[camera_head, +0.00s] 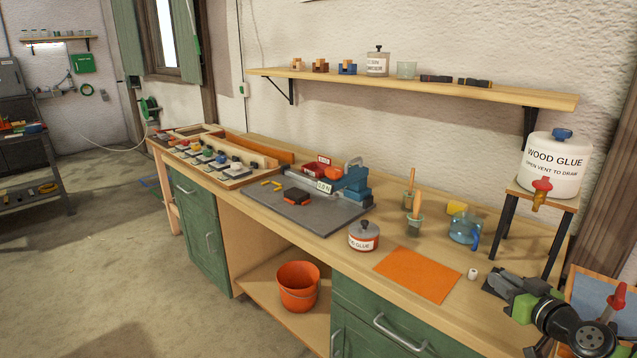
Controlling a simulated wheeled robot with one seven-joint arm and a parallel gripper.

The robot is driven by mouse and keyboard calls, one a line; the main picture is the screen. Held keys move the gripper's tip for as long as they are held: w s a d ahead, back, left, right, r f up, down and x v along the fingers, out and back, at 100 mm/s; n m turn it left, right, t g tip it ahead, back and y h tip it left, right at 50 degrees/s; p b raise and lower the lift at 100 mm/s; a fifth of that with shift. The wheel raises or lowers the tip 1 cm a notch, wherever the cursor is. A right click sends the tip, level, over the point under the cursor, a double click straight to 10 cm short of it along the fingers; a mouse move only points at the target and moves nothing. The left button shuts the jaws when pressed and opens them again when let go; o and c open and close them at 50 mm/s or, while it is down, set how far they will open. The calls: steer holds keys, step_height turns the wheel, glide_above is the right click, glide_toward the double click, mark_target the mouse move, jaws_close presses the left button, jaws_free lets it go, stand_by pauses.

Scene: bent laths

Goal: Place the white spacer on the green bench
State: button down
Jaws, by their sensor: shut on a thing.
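The white spacer (473,274) is a small pale cylinder at the lower right, just left of my fingertips. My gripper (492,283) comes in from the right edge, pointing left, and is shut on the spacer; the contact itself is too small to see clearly. The spacer shows over the wooden top right of the orange mat, and I cannot tell its height above it. The green bench (270,258) has green drawer and door fronts and a long wooden top against the wall.
A glue pot (364,236) and an orange mat (418,274) lie left of my gripper. A blue jug (464,228) and a wood glue tank (555,166) on a stand are behind it. A grey plate (320,215) with a blue tool stands farther left. The front strip beside the mat is bare.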

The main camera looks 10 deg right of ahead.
mark_target(500, 332)
steer(key=s+f+m+h, duration=0.1)
steer(key=f, duration=0.2)
steer(key=s+f+m+h+b, duration=0.1)
steer(key=f, duration=0.2)
steer(key=f+m+h+b, duration=0.1)
steer(key=f+h, duration=0.1)
steer(key=f, duration=0.1)
steer(key=shift+s+d+f, duration=0.25)
steer(key=shift+s+d, duration=0.15)
steer(key=shift+f+b, duration=0.2)
steer(key=shift+b, duration=0.35)
steer(key=c, duration=1)
jaws_free()
steer(key=shift+r, duration=0.1)
steer(key=shift+c, duration=0.2)
